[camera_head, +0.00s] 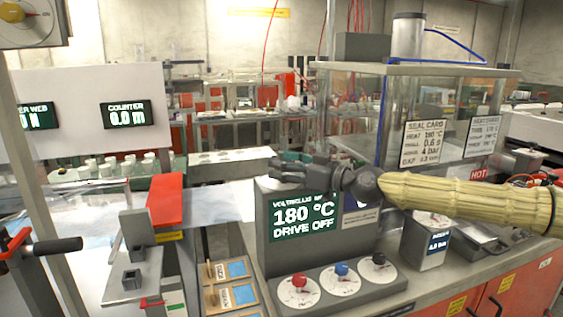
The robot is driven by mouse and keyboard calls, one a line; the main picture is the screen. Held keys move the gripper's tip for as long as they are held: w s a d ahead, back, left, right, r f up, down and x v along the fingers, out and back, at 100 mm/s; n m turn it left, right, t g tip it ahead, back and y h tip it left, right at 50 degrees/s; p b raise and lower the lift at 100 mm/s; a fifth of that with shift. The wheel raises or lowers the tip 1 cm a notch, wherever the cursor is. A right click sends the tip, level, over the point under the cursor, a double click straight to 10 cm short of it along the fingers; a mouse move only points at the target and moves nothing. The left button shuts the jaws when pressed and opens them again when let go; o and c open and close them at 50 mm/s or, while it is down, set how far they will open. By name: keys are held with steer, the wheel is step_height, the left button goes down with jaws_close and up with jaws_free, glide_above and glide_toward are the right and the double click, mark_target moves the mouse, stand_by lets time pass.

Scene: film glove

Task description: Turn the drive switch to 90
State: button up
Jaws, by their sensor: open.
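A grey control box carries a green-lit display (305,216) that reads 180 °C and DRIVE OFF. In front of it a sloped panel holds three round white dials, with a red knob (299,281), a blue knob (341,269) and a black knob (378,258). The dial lettering is too small to read, so I cannot tell which knob is the drive switch. My dark gripper (285,172) reaches in from the right, fingers pointing left, just over the top of the control box. It is open and apart from the knobs. No object shows in it.
A clear-walled enclosure (365,110) stands behind the box, with a SEAL CARD sign (422,144). A smaller grey box (427,240) stands right of the dials. A red block (166,200) and a black-handled lever (55,246) are at left. Space above the dials is clear.

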steer(key=shift+w+a, duration=0.35)
steer(key=shift+a, duration=0.15)
steer(key=c, duration=1)
